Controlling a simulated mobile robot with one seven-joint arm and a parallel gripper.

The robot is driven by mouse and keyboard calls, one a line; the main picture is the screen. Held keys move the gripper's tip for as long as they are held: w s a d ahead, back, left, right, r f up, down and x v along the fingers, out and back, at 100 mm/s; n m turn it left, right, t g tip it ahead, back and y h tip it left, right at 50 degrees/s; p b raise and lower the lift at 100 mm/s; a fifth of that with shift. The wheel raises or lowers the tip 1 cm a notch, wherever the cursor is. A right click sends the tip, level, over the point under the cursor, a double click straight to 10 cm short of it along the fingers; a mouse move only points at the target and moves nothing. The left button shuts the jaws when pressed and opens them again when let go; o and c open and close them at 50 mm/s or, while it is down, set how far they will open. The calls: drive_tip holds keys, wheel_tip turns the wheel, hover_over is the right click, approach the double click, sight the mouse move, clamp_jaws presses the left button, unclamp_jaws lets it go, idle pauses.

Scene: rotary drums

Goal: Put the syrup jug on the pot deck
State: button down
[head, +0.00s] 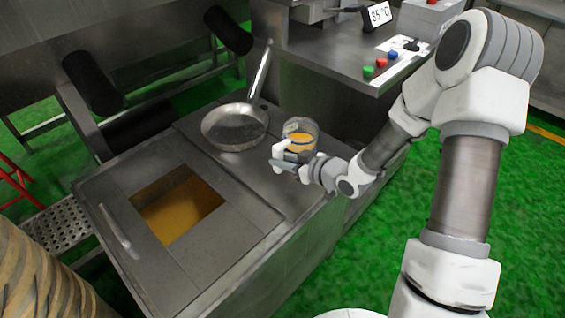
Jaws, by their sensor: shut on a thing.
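The syrup jug (300,127) is a clear round vessel with amber syrup inside. It looks upright, at the right edge of the steel pot deck (192,126), to the right of the frying pan. My gripper (290,158) is shut on the jug from its near side. The fingers hide the lower part of the jug, so I cannot tell whether its base touches the deck or hangs just above it.
A steel pan (235,127) with a long upward handle lies on the deck. A square opening (178,205) in front shows amber liquid. A control panel (385,60) with coloured buttons stands at the back right. A striped drum (40,275) is at lower left.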

drive_tip(key=shift+r, duration=0.1)
drive_tip(key=shift+f, duration=0.25)
drive_tip(key=c, duration=0.7)
unclamp_jaws()
drive_tip(key=shift+r, duration=0.1)
drive_tip(key=shift+r, duration=0.25)
drive_tip(key=p+v, duration=0.3)
drive_tip(key=v, duration=0.9)
drive_tip(key=shift+f, duration=0.2)
